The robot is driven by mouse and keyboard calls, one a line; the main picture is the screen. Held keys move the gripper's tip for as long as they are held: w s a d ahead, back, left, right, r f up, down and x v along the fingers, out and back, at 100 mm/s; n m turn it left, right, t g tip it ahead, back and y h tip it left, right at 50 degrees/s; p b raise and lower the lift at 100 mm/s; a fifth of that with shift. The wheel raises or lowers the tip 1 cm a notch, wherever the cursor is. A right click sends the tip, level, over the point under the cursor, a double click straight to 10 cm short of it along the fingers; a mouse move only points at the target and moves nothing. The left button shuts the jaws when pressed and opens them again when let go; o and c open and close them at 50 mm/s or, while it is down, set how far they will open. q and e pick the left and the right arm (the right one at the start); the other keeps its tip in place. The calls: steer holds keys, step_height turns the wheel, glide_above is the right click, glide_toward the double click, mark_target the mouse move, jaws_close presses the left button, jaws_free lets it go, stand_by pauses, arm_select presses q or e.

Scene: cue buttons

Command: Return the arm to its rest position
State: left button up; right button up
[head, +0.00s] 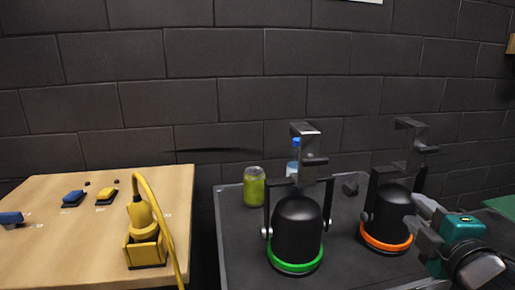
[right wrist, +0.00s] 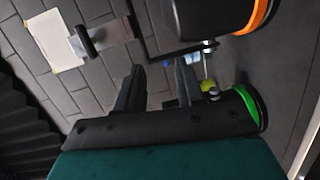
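My right gripper (head: 420,212), with a teal body, is at the right of the head view, just right of the black dome with the orange ring (head: 386,245). In the right wrist view its two fingers (right wrist: 160,75) stand apart with nothing between them, so it is open and empty. Whether a finger touches the dome's frame I cannot tell. A second black dome with a green ring (head: 296,266) stands to the left, on the same dark table. Each dome has a grey bracket-like handle above it. My left gripper is not in view.
The dark table (head: 235,245) also holds a green jar (head: 254,187) and a blue-capped bottle (head: 294,168). A dark block wall stands behind.

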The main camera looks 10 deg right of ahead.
steer(key=s+a+f+m+g, duration=0.2)
steer(key=s+f+m+g, duration=0.25)
steer(key=f, duration=0.65)
steer(key=s+a+f+m+g+y, duration=0.1)
steer(key=s+a+f+m+g, duration=0.45)
steer(key=s+f, duration=0.2)
steer(key=s+a+f+m+g+y, duration=0.1)
steer(key=s+a+f+m+g, duration=0.3)
steer(key=s+a+f, duration=0.4)
steer(key=w+f+t+y, duration=0.2)
steer(key=w+f+t, duration=0.4)
steer(key=f, duration=0.1)
steer(key=shift+w+a+n+t, duration=0.15)
steer(key=shift+w+n+t, duration=0.1)
steer(key=shift+n+t, duration=0.15)
steer(key=shift+w+a+f+t, duration=0.15)
steer(key=shift+f+t, duration=0.1)
steer(key=shift+t, duration=0.25)
steer(key=shift+c, duration=0.2)
